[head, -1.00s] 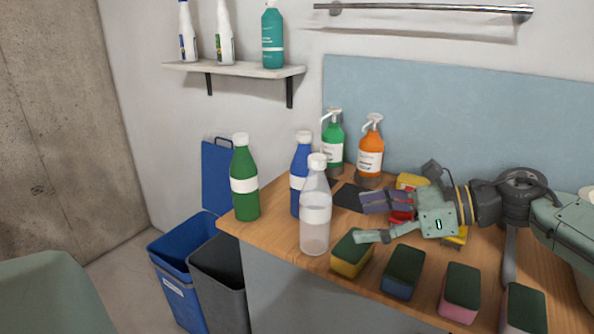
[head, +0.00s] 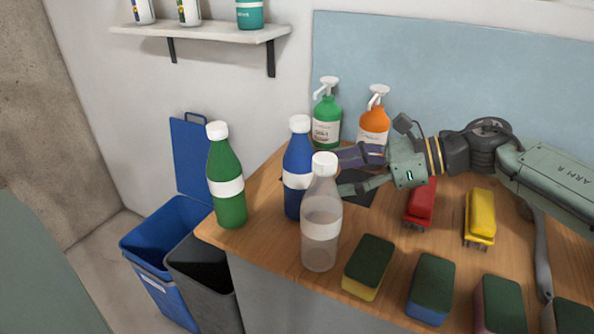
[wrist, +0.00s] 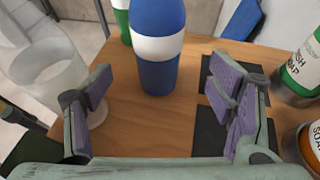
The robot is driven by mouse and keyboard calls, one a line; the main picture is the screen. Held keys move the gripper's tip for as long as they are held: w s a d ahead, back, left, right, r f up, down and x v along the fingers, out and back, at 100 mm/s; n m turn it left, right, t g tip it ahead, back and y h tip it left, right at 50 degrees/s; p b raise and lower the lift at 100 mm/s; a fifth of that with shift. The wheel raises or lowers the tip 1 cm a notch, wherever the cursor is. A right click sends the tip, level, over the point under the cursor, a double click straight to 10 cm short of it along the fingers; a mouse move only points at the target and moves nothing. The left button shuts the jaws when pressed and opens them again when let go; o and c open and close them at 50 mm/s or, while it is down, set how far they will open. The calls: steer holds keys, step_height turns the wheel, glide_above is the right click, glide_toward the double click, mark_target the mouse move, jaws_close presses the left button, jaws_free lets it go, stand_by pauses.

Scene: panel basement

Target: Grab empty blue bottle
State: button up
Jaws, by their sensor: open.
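The blue bottle (head: 297,172) stands upright on the wooden counter, with a white cap and white label band. It stands between the green bottle (head: 226,180) and the clear bottle (head: 321,218), which partly overlaps its lower right side. In the wrist view the blue bottle (wrist: 158,50) stands ahead, centred between my fingers, its top cut off by the frame. My gripper (head: 350,172) is open and empty, to the right of the blue bottle and apart from it. In the wrist view its purple-padded fingers (wrist: 165,105) are spread wide.
A green soap bottle (head: 327,118) and an orange one (head: 374,122) stand behind. Several sponges (head: 368,265) line the front edge. Red (head: 420,203) and yellow (head: 480,217) brushes lie right. A blue bin (head: 165,250) and grey bin (head: 203,278) stand left of the counter.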

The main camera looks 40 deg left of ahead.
mark_target(298, 181)
steer(key=p+x, duration=0.1)
steer(key=x, duration=0.3)
steer(key=shift+s+a, duration=0.1)
steer(key=shift+s, duration=0.05)
steer(key=p+x, duration=0.2)
steer(key=x, duration=0.2)
steer(key=shift+s+a+p, duration=0.15)
steer(key=shift+p, duration=0.25)
steer(key=shift+s+a+f, duration=0.1)
steer(key=shift+a+f, duration=0.2)
steer(key=shift+a, duration=0.05)
steer(key=c, duration=1)
steer(key=shift+r, duration=0.1)
